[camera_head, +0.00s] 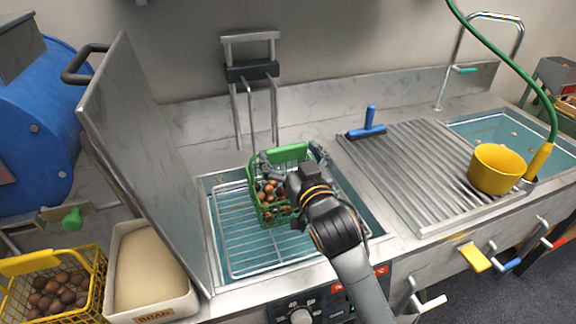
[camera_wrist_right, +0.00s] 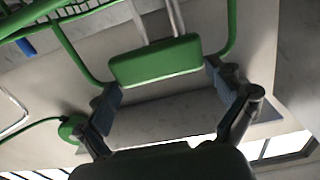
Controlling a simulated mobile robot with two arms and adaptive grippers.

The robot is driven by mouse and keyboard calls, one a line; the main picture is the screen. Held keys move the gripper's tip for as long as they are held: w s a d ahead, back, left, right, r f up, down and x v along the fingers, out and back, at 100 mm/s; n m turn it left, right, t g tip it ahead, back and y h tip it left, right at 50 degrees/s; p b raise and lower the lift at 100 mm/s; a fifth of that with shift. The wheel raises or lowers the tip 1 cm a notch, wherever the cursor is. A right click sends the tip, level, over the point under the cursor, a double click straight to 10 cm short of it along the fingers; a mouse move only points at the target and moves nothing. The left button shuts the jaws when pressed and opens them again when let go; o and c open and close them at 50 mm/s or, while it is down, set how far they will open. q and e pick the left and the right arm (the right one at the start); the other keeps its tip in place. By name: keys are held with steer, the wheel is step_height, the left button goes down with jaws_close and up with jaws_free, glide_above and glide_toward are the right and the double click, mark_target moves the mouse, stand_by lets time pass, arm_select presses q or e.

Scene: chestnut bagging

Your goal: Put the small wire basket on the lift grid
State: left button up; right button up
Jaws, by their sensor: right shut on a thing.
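The small wire basket (camera_head: 252,188) is green and holds brown chestnuts. It is over the sunken water basin in the middle of the head view, roughly upright. My right gripper (camera_head: 292,160) is shut on its green handle (camera_head: 287,151); in the right wrist view the handle (camera_wrist_right: 155,60) lies between the two fingers (camera_wrist_right: 170,100). The lift grid (camera_head: 232,240) is a wire rack in the basin below the basket. My right arm hides part of the basket and the grid's right side. I cannot tell whether the basket touches the grid. My left gripper is out of view.
A raised steel lid (camera_head: 140,150) stands left of the basin. The lift's upright frame (camera_head: 251,72) is behind it. A yellow basket of chestnuts (camera_head: 97,262) and a bran box (camera_head: 190,301) are at lower left. A ribbed drainboard (camera_head: 400,165) with a yellow pot (camera_head: 497,168) lies right.

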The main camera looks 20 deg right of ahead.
steer(key=shift+w+f, duration=0.1)
steer(key=shift+w, duration=0.1)
steer(key=shift+w+f, duration=0.15)
steer(key=shift+f, duration=1.6)
steer(key=shift+f, duration=0.1)
steer(key=o, duration=1.5)
steer(key=shift+f, duration=0.15)
steer(key=shift+c, duration=0.2)
